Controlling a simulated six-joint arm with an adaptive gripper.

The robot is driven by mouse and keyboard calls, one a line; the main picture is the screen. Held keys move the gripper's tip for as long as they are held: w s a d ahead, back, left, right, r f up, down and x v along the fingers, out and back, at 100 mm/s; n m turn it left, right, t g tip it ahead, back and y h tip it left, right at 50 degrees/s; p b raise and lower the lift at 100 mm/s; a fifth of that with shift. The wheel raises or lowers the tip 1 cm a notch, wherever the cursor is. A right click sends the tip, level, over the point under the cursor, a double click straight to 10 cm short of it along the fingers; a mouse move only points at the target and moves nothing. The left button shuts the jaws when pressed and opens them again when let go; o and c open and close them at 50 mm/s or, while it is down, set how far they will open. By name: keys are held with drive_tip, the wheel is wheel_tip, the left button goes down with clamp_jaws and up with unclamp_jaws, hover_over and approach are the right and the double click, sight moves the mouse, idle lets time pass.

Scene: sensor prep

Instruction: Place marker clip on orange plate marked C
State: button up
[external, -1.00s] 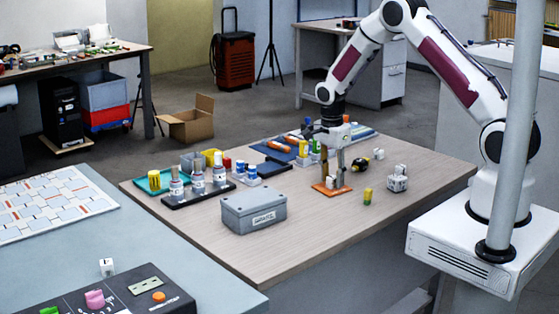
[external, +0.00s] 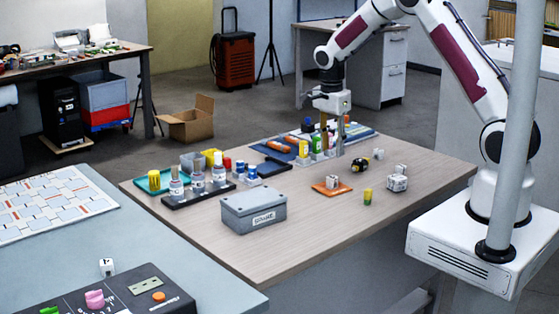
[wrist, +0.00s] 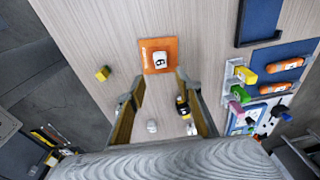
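The orange plate (external: 318,188) lies flat on the wooden table; it also shows in the wrist view (wrist: 148,69). A small white block-like piece (external: 332,182), which I take to be the marker clip, rests on it. In the wrist view this piece (wrist: 160,60) has a dark character on top, too small to read surely. No separate C mark is legible on the plate. My gripper (external: 331,140) is raised above and behind the plate, pointing down. In the wrist view my gripper (wrist: 159,82) has its fingers wide apart with nothing between them.
A yellow-green block (external: 367,197), a black-and-yellow item (external: 360,165) and a white cube (external: 397,183) stand right of the plate. A grey box (external: 253,212) and a bottle rack (external: 198,191) stand left. The table's front right is clear.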

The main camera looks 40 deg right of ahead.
drive_tip(key=shift+a+r, duration=0.1)
drive_tip(key=shift+r, duration=0.9)
drive_tip(key=shift+s, duration=0.1)
drive_tip(key=s+r+n+t, duration=0.3)
drive_tip(key=s+r+n, duration=0.6)
drive_tip(key=s+r, duration=0.75)
drive_tip(key=s+a+r+n+t, duration=0.1)
drive_tip(key=s+n, duration=0.3)
drive_tip(key=s, duration=0.4)
drive_tip(key=s+r+n+t+y, duration=0.1)
drive_tip(key=s+r+n, duration=0.2)
drive_tip(key=s+n, duration=0.2)
drive_tip(key=s, duration=0.3)
drive_tip(key=shift+s+a, duration=0.3)
drive_tip(key=shift+a, duration=0.1)
